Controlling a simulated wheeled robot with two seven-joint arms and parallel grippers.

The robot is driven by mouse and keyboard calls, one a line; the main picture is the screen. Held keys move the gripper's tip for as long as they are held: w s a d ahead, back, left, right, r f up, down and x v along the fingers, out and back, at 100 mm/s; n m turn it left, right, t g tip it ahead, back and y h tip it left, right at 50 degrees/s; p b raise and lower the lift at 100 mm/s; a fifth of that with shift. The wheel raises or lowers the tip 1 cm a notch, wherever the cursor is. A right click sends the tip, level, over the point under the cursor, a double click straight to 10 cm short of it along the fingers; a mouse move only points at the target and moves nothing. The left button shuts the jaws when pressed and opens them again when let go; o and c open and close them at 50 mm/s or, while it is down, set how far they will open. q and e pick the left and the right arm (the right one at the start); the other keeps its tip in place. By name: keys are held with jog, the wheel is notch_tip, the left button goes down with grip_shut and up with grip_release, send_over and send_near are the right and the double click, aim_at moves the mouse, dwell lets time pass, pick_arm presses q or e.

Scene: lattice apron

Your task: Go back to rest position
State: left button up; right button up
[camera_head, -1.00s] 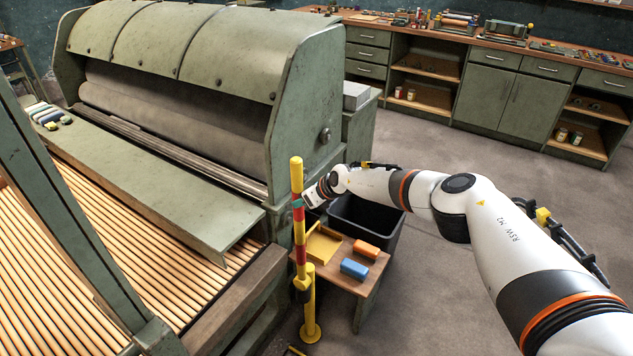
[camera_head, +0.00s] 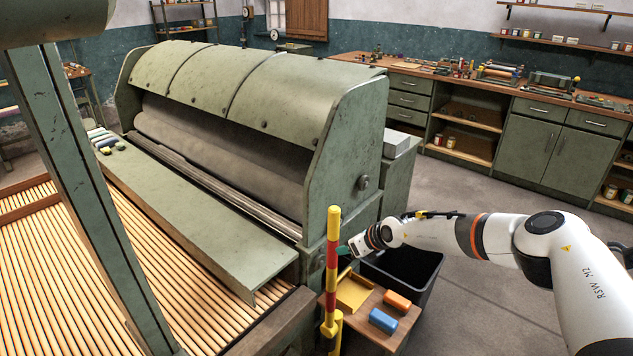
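My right arm comes in from the right edge and reaches left across the black bin. Its gripper (camera_head: 352,248) is at the red and yellow striped post (camera_head: 332,262), beside the machine's near corner. A small green piece shows at the fingertips, against the post. The fingers are too small and too hidden to tell whether they are open or shut. My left gripper is not in view.
A large green roller machine (camera_head: 250,110) with a slatted wooden bed (camera_head: 60,270) fills the left. A small wooden stand (camera_head: 395,335) holds a yellow tray (camera_head: 354,292), an orange block (camera_head: 397,301) and a blue block (camera_head: 383,320). A black bin (camera_head: 425,280) stands behind. Grey floor is clear at right.

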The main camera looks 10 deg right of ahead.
jog(key=s+a+f+m+t+y+b, duration=0.1)
jog(key=s+a+f+m+y, duration=0.15)
jog(key=a+f+m, duration=0.35)
jog(key=s+a+f+m+y+b, duration=0.1)
jog(key=s+a+f+m, duration=0.4)
jog(key=f, duration=0.4)
jog(key=s+d+f+m+h, duration=0.1)
jog(key=s+f+m, duration=0.3)
jog(key=f+m, duration=0.25)
jog(key=s+d+f+m+h, duration=0.1)
jog(key=s+f+m+h, duration=0.1)
jog(key=s+f+m, duration=0.4)
jog(key=s+d+f+m+g+h+b, duration=0.15)
jog(key=s+d+f+m, duration=0.3)
jog(key=s+f, duration=0.55)
jog(key=s+d+f+m+g+h+b, duration=0.15)
jog(key=s+d+f+m, duration=0.3)
jog(key=s+f, duration=0.5)
jog(key=s+d+f+m+g, duration=0.1)
jog(key=s+m, duration=0.1)
jog(key=s, duration=0.7)
jog(key=s+d+f+m+g+h, duration=0.1)
jog(key=s+f+m+g, duration=0.1)
jog(key=s, duration=0.7)
jog(key=s+d+f+m+g+h, duration=0.1)
jog(key=s+m, duration=0.2)
jog(key=s, duration=0.6)
jog(key=shift+s+d+f+g, duration=0.15)
jog(key=shift+d+f+g, duration=0.15)
jog(key=shift+d+f, duration=0.1)
